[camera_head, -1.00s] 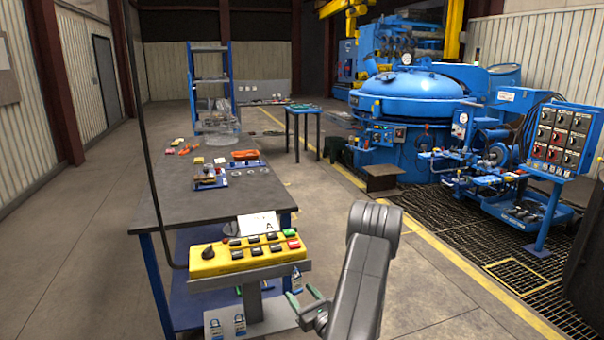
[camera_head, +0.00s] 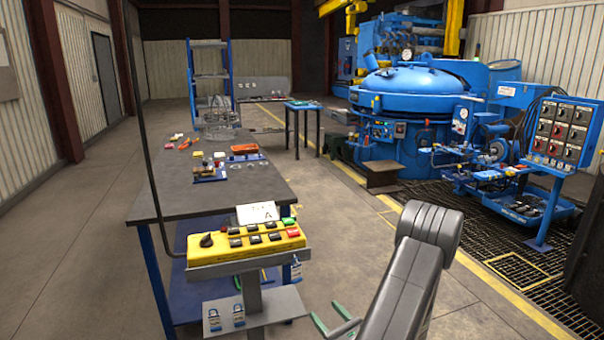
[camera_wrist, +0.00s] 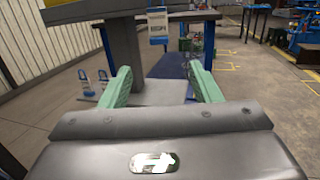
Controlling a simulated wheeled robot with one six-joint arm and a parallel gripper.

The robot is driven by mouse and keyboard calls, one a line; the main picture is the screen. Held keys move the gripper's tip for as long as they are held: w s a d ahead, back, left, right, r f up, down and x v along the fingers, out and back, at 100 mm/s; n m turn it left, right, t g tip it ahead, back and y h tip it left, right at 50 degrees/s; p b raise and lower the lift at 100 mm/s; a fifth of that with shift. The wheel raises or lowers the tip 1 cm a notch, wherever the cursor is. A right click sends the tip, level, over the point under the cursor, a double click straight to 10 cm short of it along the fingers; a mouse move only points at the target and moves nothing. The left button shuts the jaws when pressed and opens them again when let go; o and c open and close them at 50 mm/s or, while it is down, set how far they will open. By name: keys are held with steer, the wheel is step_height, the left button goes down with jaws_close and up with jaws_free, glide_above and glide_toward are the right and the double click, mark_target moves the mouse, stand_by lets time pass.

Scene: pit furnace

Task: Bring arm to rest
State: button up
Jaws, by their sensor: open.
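My gripper (camera_head: 334,325) is at the lower middle of the head view, to the right of the yellow control box's stand, with my grey arm link rising beside it. In the wrist view its two green fingers (camera_wrist: 166,88) are spread apart with nothing between them. In the head view the lower part of the gripper is cut off by the frame and partly hidden by my arm.
The yellow control box (camera_head: 246,243) stands close to the left of my gripper. Behind it is a workbench (camera_head: 175,205) with small parts. A blue furnace (camera_head: 415,95) and a control panel (camera_head: 565,130) are at the right. The floor between bench and yellow line is clear.

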mark_target(296, 278)
steer(key=p+x, duration=0.2)
steer(key=x, duration=1.1)
steer(key=shift+a, duration=0.2)
steer(key=shift+r+p, duration=0.15)
steer(key=shift+p, duration=0.65)
steer(key=shift+s+d+r+p, duration=0.2)
steer(key=shift+s+p, duration=0.15)
steer(key=shift+p, duration=0.05)
steer(key=s+d+b, duration=0.2)
steer(key=s+b, duration=0.1)
steer(key=s, duration=0.4)
steer(key=s+f+g+b, duration=0.2)
steer(key=f+b, duration=0.1)
steer(key=f, duration=0.6)
steer(key=s+f+n+g+b, duration=0.1)
steer(key=f+b, duration=0.3)
steer(key=f, duration=0.6)
steer(key=s+f+n+g+h+b, duration=0.1)
steer(key=s+f+g+b, duration=0.2)
steer(key=f, duration=0.7)
steer(key=shift+s+d+g+b, duration=0.25)
steer(key=shift+s+g+b, duration=0.15)
steer(key=shift+s+b, duration=0.25)
steer(key=shift+r, duration=0.1)
